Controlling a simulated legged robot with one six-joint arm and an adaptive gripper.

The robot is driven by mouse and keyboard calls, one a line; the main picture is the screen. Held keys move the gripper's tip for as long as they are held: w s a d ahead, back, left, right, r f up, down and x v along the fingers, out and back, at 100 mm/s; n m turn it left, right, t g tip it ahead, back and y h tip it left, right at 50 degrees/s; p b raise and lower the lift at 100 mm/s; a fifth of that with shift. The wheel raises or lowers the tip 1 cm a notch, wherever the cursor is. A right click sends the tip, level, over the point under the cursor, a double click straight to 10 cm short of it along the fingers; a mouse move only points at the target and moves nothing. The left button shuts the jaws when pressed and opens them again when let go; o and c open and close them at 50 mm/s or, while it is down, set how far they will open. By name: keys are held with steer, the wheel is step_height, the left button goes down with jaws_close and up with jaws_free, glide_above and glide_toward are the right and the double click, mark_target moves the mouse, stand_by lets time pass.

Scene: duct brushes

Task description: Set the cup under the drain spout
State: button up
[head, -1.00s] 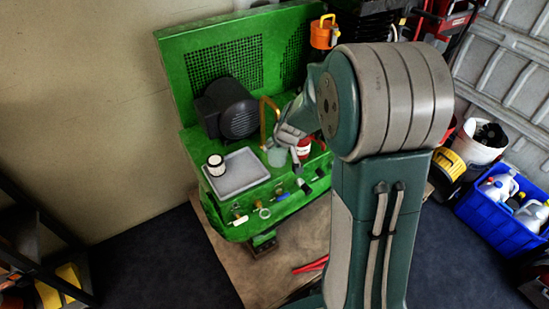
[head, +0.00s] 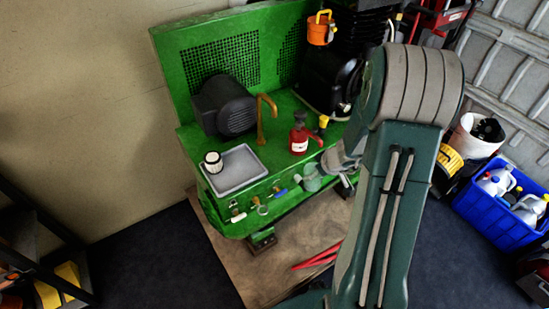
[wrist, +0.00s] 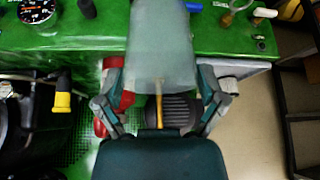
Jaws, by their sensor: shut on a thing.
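My gripper (head: 318,173) is shut on a pale translucent cup (head: 311,180). The cup is in front of the green bench's front edge, right of the small valves. In the wrist view the fingers (wrist: 162,88) are on both sides of the cup (wrist: 162,40). Several small valves sit along the front edge, among them one with a blue handle (head: 279,192) and one with a white handle (head: 238,216). The blue (wrist: 193,6) and white (wrist: 265,12) handles also show in the wrist view. I cannot tell which outlet is the drain spout.
The green bench (head: 245,224) carries a grey tray (head: 240,185) with a white-sided filter (head: 213,162), a dark motor (head: 226,106), a curved brown pipe (head: 261,122) and a red pump bottle (head: 299,139). A red tool (head: 318,259) lies on the floor mat. A blue crate (head: 500,218) stands right.

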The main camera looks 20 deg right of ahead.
steer(key=w+a, duration=0.1)
steer(key=w, duration=0.3)
steer(key=w+a, duration=0.2)
steer(key=w, duration=0.2)
steer(key=w+a, duration=0.2)
steer(key=w, duration=0.3)
steer(key=shift+f, duration=0.1)
steer(key=w, duration=0.1)
steer(key=w+a, duration=0.1)
steer(key=w+f, duration=0.1)
steer(key=shift+w+a, duration=0.2)
steer(key=shift+w, duration=0.15)
steer(key=shift+f, duration=0.25)
steer(key=o, duration=0.8)
steer(key=shift+c, duration=0.2)
